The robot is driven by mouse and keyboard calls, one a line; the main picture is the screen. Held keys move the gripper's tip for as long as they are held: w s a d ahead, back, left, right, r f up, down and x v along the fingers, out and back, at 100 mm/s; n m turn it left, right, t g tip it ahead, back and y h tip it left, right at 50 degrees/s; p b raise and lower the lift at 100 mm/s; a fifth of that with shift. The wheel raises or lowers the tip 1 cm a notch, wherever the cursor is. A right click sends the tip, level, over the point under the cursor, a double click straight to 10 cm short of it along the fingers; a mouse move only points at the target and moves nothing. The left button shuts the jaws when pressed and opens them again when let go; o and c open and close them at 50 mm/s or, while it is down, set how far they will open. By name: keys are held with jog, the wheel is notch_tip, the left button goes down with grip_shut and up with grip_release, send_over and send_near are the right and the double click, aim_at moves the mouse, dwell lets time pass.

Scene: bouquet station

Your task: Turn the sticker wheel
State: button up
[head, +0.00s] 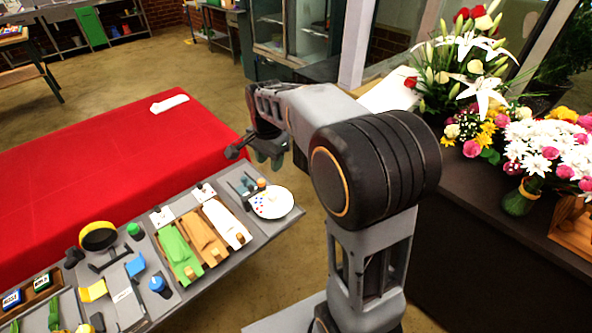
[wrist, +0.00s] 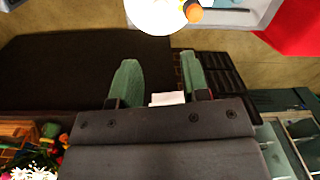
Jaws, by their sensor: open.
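The sticker wheel (head: 271,203) is a white disc with small coloured dots, at the right end of the grey work table. An orange knob (head: 261,183) stands at its far edge in the head view. In the wrist view part of the white wheel (wrist: 155,14) shows at the top edge, with the orange knob (wrist: 194,14) on its right. My gripper (head: 270,160) appears above and beyond the wheel in the head view, apart from it. In the wrist view its two greenish fingers (wrist: 159,72) are spread with nothing held between them.
The grey table (head: 222,265) carries wrapping rolls (head: 205,237), a yellow-and-black ring (head: 98,236) and small tools. A red-covered table (head: 90,150) lies behind. A dark counter (head: 480,220) with flower bouquets (head: 540,150) stands right. Floor is open between them.

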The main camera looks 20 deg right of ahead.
jog(key=s+r+n+t+p, duration=0.2)
jog(key=s+r+n, duration=0.3)
jog(key=s, duration=0.3)
jog(key=s+r+n+t+p, duration=0.2)
jog(key=s+r+n+p, duration=0.3)
jog(key=s, duration=0.3)
jog(key=shift+s+r+n+p, duration=0.25)
jog(key=shift+s+n+p, duration=0.1)
jog(key=shift+n, duration=0.55)
jog(key=shift+s+f, duration=0.1)
jog(key=shift+s, duration=0.15)
dwell(0.8)
